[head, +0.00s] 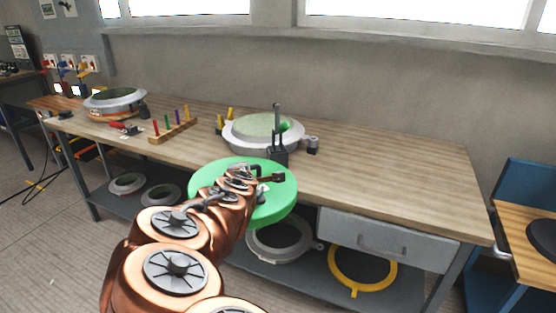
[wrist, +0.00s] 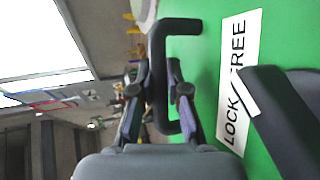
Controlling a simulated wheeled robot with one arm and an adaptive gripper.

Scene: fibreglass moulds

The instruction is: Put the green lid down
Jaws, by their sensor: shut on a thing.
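The green lid (head: 279,205) is a round disc in front of the bench's front edge, partly hidden by my arm. In the wrist view, the lid (wrist: 208,60) carries a black handle (wrist: 180,26) and a white label with "LOCK" and "FREE" on it. My gripper (wrist: 158,97) is shut on that handle, one finger to each side. In the head view, my arm mostly hides the grip on the lid. A dark lever crosses the label's edge in the wrist view.
A grey round mould (head: 240,137) with a pale green face stands on the bench (head: 400,178) behind the lid. Another mould (head: 113,103) and a rack of coloured pegs (head: 172,131) stand further left. The bench's right part is bare. Several rings, one yellow (head: 384,283), lie on the lower shelf.

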